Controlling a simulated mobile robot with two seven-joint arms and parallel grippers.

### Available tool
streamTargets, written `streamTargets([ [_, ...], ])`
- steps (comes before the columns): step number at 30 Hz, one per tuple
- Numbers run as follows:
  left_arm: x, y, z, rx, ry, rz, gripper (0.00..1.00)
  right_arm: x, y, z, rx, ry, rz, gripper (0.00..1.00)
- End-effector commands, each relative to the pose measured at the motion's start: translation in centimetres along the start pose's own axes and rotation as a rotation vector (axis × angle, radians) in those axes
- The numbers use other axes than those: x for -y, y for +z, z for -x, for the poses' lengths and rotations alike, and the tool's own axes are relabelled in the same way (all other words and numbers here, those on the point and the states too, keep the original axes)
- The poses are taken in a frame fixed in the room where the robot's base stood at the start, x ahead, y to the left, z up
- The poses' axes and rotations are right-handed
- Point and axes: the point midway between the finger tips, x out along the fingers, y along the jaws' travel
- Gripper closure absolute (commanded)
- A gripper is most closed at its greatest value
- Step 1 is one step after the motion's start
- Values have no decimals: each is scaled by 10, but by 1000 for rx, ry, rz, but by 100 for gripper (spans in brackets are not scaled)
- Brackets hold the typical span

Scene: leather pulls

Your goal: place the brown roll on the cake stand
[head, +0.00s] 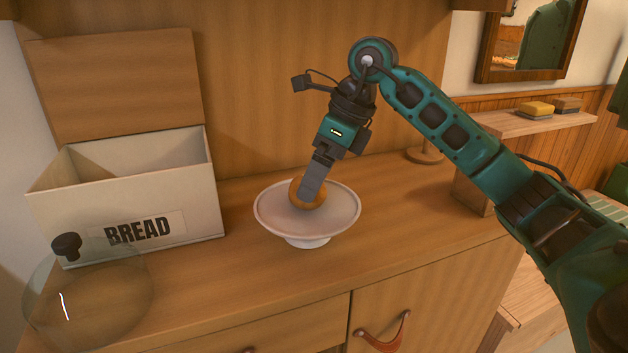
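The brown roll (296,192) is round and golden brown. It shows over the middle of the cake stand (275,219), a white round plate on a short foot. My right gripper (311,190) points down and slightly left, with its near finger across the front of the roll. It appears shut on the roll; the far finger is hidden behind it. The roll's underside is at the plate surface or just above it; I cannot tell whether they touch. My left gripper is not in view.
An open white bread box (207,198) with a raised wooden lid stands at the left. A clear glass dome (100,300) with a dark knob (66,246) is at the front left. The counter (415,215) right of the stand is clear. Sponges (536,109) lie on a shelf.

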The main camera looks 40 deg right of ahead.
Motion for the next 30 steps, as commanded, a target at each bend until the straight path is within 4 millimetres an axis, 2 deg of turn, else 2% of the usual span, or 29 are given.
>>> streamTargets([
  [1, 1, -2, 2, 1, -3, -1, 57, 0, 1, 15, 4, -4, 0, 0],
  [6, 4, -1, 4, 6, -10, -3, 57, 0, 1, 53, 3, -3, 0, 0],
  [12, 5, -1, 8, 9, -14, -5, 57, 0, 1, 84, 2, -2, -1, 0],
  [18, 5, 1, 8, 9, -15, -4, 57, 0, 0, 96, 1, 0, 0, 0],
  [30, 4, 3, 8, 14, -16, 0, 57, 0, 0, 96, 0, 0, 0, 0],
])
